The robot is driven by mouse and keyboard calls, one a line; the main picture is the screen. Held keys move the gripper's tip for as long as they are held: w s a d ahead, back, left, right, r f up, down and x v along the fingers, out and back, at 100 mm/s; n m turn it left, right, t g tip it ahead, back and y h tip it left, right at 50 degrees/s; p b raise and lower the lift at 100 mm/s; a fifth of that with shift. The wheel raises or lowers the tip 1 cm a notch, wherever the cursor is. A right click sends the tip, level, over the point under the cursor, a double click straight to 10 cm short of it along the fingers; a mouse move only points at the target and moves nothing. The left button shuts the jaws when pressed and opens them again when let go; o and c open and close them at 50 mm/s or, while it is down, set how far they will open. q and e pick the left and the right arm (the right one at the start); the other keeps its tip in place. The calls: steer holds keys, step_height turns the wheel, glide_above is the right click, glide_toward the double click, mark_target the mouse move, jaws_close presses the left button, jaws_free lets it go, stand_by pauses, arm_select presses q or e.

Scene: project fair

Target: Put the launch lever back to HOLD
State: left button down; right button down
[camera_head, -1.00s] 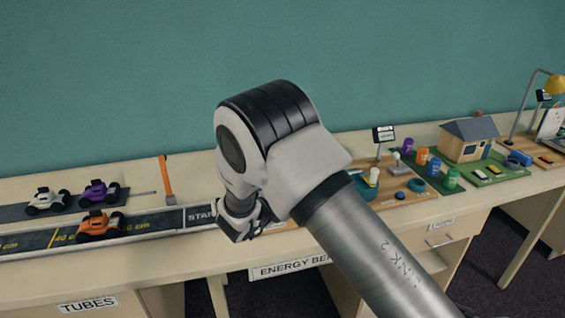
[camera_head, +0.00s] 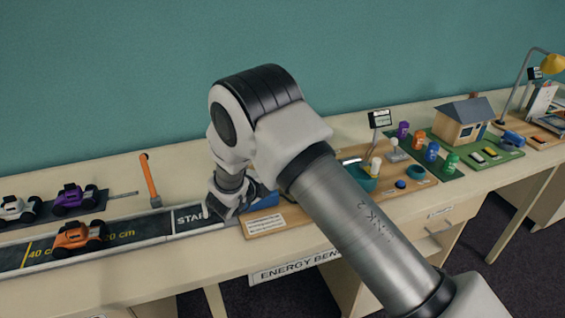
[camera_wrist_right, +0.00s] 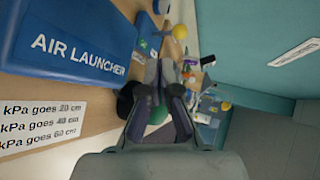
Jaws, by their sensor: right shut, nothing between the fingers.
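The blue air launcher (camera_wrist_right: 85,42) with white lettering fills the upper left of the right wrist view. In the head view only a blue piece of it (camera_head: 263,196) shows behind my right arm. My right gripper (camera_wrist_right: 170,100) is shut and empty, beside the launcher's lettered face. In the head view the right gripper (camera_head: 228,203) is low over the board by the START mark, partly hidden by its own wrist. I cannot make out the launch lever or its HOLD mark for certain. My left gripper is out of view.
The track (camera_head: 130,235) holds an orange car (camera_head: 80,238); purple (camera_head: 74,199) and white (camera_head: 18,208) cars sit behind it. A printed kPa card (camera_head: 264,224) lies before the launcher. A teal bowl (camera_head: 362,178), small display (camera_head: 380,119) and model house (camera_head: 463,122) stand right.

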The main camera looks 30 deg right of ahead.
steer(key=p+x, duration=0.1)
steer(key=x, duration=0.4)
steer(key=shift+d, duration=0.5)
steer(key=d, duration=0.1)
steer(key=w+d+p, duration=0.2)
steer(key=shift+w+d, duration=0.25)
steer(key=shift+d, duration=0.15)
